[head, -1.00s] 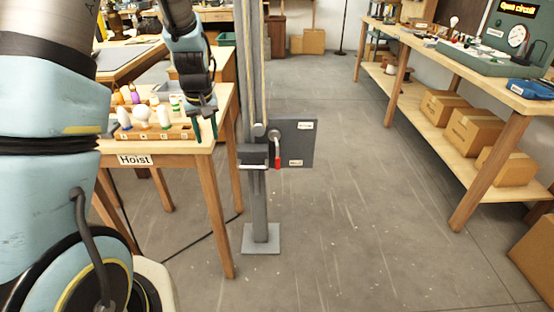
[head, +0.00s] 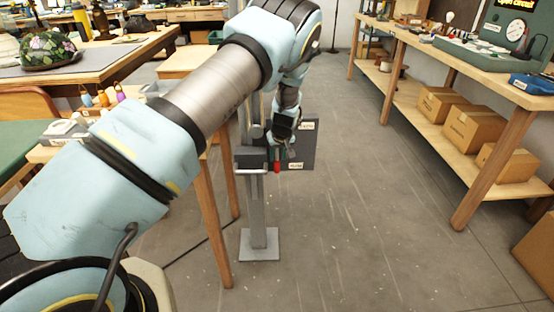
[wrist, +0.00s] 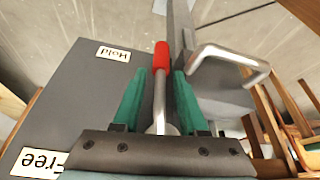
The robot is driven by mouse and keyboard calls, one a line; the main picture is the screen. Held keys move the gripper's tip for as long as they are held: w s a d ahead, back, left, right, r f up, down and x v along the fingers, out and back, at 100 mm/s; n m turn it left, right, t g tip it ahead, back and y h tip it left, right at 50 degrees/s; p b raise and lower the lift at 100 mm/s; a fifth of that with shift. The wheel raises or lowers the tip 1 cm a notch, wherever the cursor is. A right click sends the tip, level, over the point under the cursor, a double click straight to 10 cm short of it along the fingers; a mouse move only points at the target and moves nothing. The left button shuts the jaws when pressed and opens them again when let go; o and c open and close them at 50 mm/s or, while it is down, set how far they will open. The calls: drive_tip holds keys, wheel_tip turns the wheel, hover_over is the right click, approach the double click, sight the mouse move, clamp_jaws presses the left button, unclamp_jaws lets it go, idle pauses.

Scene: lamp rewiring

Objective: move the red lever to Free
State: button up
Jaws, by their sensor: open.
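The red lever has a red grip (wrist: 161,56) on a metal shaft, mounted on a grey plate (wrist: 75,100). In the head view its red grip (head: 277,167) hangs down at the plate's lower part, level with the lower label. The Hold label (wrist: 113,53) is beside the grip end. The Free label (wrist: 40,162) is near the pivot end, partly cut off by the picture edge. My gripper (wrist: 160,72) is open, its green fingers on either side of the lever with gaps showing. In the head view my arm hides the lever's upper part.
A grey post (head: 260,215) on a square foot stands beside the plate. A metal handle (wrist: 232,58) sticks out close to my right finger in the wrist view. A workbench with cartons (head: 470,130) stands at right. The floor between is clear.

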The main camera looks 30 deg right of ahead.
sight(277, 158)
drive_tip(key=shift+p+x, duration=0.3)
drive_tip(key=shift+x, duration=1.6)
drive_tip(key=shift+a, duration=0.1)
drive_tip(key=shift+c, duration=0.2)
clamp_jaws()
